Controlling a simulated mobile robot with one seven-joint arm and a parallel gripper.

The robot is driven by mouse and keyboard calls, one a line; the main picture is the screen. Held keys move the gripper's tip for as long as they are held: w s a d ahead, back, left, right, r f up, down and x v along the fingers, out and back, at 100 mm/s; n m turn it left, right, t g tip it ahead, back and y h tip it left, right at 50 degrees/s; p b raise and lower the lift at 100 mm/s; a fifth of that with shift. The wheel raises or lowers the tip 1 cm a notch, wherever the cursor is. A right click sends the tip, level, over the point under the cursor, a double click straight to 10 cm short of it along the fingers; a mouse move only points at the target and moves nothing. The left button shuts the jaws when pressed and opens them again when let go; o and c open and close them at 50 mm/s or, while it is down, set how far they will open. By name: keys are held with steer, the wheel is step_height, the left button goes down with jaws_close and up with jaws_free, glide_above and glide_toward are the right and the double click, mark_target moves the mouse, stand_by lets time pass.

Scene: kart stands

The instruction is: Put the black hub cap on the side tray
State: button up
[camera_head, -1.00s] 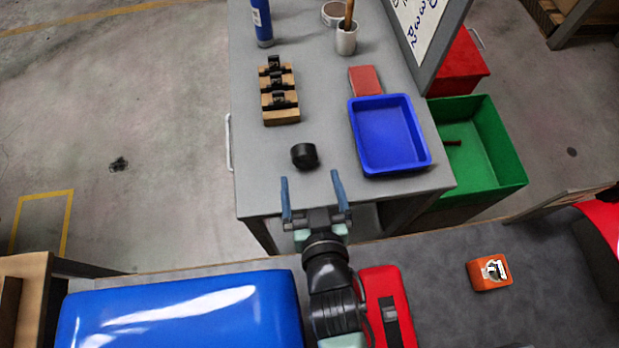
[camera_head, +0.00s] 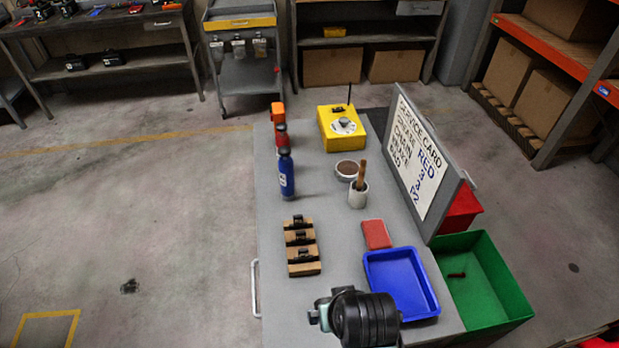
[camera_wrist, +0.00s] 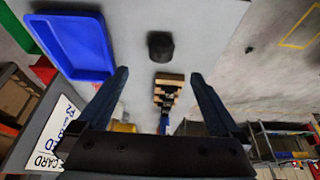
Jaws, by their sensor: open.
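The black hub cap (camera_wrist: 160,46) is a small dark cylinder on the grey table top. In the wrist view it lies just beyond the fingertips, roughly in line with the gap between them, and nothing grips it. In the head view my arm hides it. My gripper (camera_wrist: 158,75) is open and empty, its two blue fingers wide apart. The blue tray (camera_head: 372,275) is empty on the table, to the right of my arm in the head view. It also shows at the upper left in the wrist view (camera_wrist: 44,36).
A wooden rack with black clips (camera_head: 303,270), a red block (camera_head: 376,234), a white cup (camera_head: 358,197) and a blue bottle (camera_head: 286,178) stand farther back. A sign board (camera_head: 415,150) rises at the right edge. A green bin (camera_head: 495,275) stands beside the table.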

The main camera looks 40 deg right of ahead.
steer(key=x, duration=0.7)
steer(key=shift+f, duration=0.25)
steer(key=shift+p+x, duration=0.55)
steer(key=shift+x, duration=2)
steer(key=shift+w, duration=0.2)
steer(key=shift+r, duration=0.15)
steer(key=c, duration=1.6)
